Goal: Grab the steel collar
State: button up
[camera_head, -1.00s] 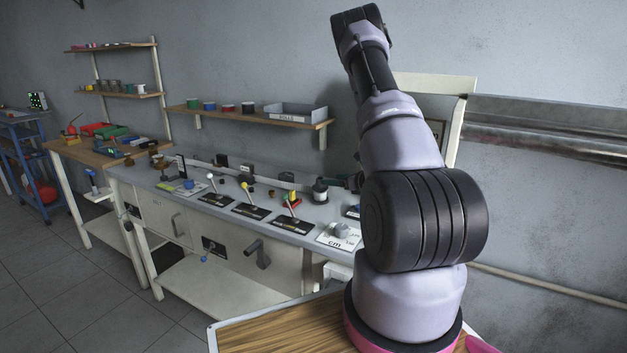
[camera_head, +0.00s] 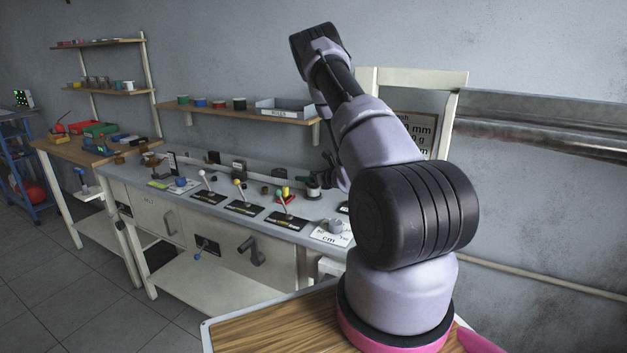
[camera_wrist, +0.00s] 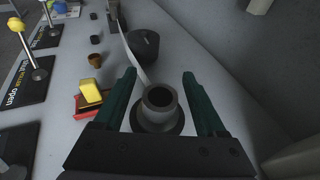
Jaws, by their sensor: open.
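A grey ring-shaped piece with a dark bore, which looks like the steel collar (camera_wrist: 160,97), stands upright on a wider dark round base on the bench in the wrist view. My gripper (camera_wrist: 158,76) is open, with one green finger to the left of the collar and one to the right. A gap shows on both sides, and I cannot tell the height of the fingertips over the bench. In the head view my gripper (camera_head: 328,172) is small and partly hidden by my arm at the bench's right part. I cannot make out the collar surely there.
A black cylinder (camera_wrist: 143,43) stands beyond the collar. A yellow block (camera_wrist: 90,90) on a red piece lies to the left, near a brown cup (camera_wrist: 95,60). Levers on black plates line the front of the bench (camera_head: 190,207). A wall shelf (camera_head: 235,113) hangs above.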

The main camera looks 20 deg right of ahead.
grip_shut()
